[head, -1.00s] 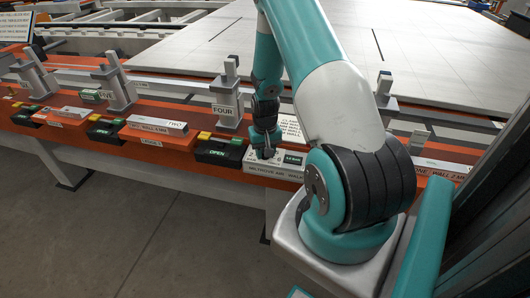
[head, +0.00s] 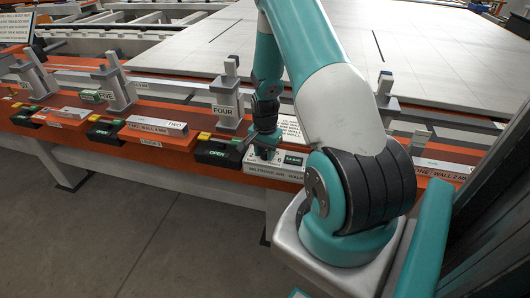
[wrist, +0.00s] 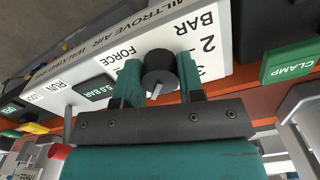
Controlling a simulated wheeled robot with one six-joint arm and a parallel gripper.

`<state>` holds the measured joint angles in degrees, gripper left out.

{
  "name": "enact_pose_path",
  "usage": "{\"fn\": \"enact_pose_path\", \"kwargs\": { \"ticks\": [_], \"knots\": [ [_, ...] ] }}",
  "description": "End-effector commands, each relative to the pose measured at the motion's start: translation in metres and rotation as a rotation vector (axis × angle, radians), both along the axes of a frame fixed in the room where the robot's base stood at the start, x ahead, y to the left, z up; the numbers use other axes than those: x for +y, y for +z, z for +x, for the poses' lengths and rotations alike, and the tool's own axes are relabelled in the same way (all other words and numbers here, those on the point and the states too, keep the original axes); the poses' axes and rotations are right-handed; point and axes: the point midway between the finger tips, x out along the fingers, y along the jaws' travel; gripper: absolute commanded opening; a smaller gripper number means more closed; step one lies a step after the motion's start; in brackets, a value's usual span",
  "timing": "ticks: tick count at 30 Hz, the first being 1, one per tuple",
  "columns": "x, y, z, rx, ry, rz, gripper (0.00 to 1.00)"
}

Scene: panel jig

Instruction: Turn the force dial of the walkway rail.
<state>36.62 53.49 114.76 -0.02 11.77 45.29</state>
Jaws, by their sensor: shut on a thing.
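The force dial (wrist: 160,66) is a round black knob with a pale pointer, on a white panel marked FORCE, BAR and numbers. My gripper (wrist: 160,82) is shut on it, one teal finger on each side. A small display (wrist: 94,90) on the same panel reads 5.0 BAR. In the head view the white control box (head: 262,170) sits on the front of the orange walkway rail (head: 180,157), with my gripper (head: 264,152) over it. My gripper hides the dial there.
A black box with a green OPEN label (head: 217,153) stands just left of the control box. A grey post marked FOUR (head: 226,95) rises behind it. In the wrist view a green CLAMP label (wrist: 290,62) is at the right. Open floor lies in front.

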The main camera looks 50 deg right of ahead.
Motion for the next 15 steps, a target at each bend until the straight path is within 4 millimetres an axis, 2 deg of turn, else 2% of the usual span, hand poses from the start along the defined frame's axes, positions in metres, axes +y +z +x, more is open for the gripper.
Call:
{"fn": "enact_pose_path", "kwargs": {
  "ticks": [15],
  "knots": [
    [-0.0011, 0.0011, 0.0001, 0.0, -0.065, -0.003, 0.12]
  ]
}}
